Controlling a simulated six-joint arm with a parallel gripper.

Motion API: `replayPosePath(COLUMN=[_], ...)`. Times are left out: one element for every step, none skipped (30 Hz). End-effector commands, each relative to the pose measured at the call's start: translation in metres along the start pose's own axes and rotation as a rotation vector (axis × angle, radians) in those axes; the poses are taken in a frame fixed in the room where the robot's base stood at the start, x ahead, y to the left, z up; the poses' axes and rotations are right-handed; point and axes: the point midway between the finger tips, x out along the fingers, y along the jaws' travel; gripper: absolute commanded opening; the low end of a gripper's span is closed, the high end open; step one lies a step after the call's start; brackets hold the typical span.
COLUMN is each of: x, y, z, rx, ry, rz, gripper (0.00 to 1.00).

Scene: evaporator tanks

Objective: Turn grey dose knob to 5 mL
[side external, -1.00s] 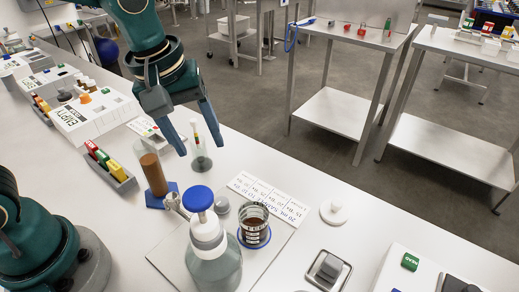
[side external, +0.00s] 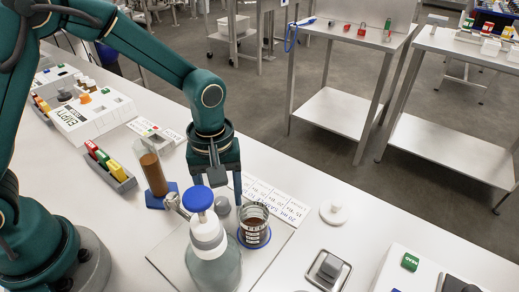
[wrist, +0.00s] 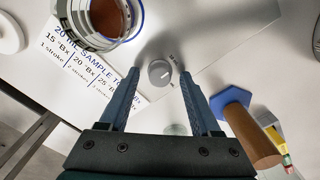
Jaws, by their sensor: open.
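The grey dose knob (wrist: 160,72) shows in the wrist view as a small round dial with a light pointer line, between and just beyond my fingertips. In the side view the grey knob (side external: 221,206) stands behind the bottle's blue cap. My gripper (wrist: 160,80) is open, its two fingers on either side of the knob line and holding nothing; in the side view my gripper (side external: 218,192) points down over the knob. I cannot tell whether the fingers touch it. Small marks beside the knob are too blurred to read.
A glass bottle with a blue cap (side external: 198,199) stands close in front. A beaker of brown liquid (side external: 254,224) on a blue ring is to the right. A brown cylinder on a blue base (side external: 154,175) is to the left. A printed sample card (wrist: 85,55) lies beside the knob.

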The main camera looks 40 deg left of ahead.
Motion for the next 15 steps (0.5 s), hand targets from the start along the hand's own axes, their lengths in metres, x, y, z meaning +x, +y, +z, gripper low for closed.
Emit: replayPosePath(x=[0.0005, 0.0004, 0.0003, 0.0003, 0.0002, 0.0002, 0.0002, 0.0001, 0.0001, 0.0001, 0.0, 0.0, 0.0, 0.0, -0.0001], y=[-0.0001, -0.0001, -0.0001, -0.0001, -0.0001, -0.0001, -0.0001, -0.0001, -0.0001, -0.0001, -0.0001, -0.0001, -0.0001, -0.0002, -0.0002], z=[0.0, 0.0, 0.0, 0.0, 0.0, 0.0, 0.0, 0.0, 0.0, 0.0, 0.0, 0.0, 0.0, 0.0, 0.0], rx=[0.0, 0.0, 0.0, 0.0, 0.0, 0.0, 0.0, 0.0, 0.0, 0.0, 0.0, 0.0, 0.0, 0.0, 0.001], ry=[0.0, 0.0, 0.0, 0.0, 0.0, 0.0, 0.0, 0.0, 0.0, 0.0, 0.0, 0.0, 0.0, 0.0, 0.0], rz=[0.0, 0.0, 0.0, 0.0, 0.0, 0.0, 0.0, 0.0, 0.0, 0.0, 0.0, 0.0, 0.0, 0.0, 0.0], gripper=[0.64, 0.64, 0.64, 0.64, 0.64, 0.6, 0.49, 0.38, 0.22, 0.11, 0.0, 0.0, 0.0, 0.0, 0.0])
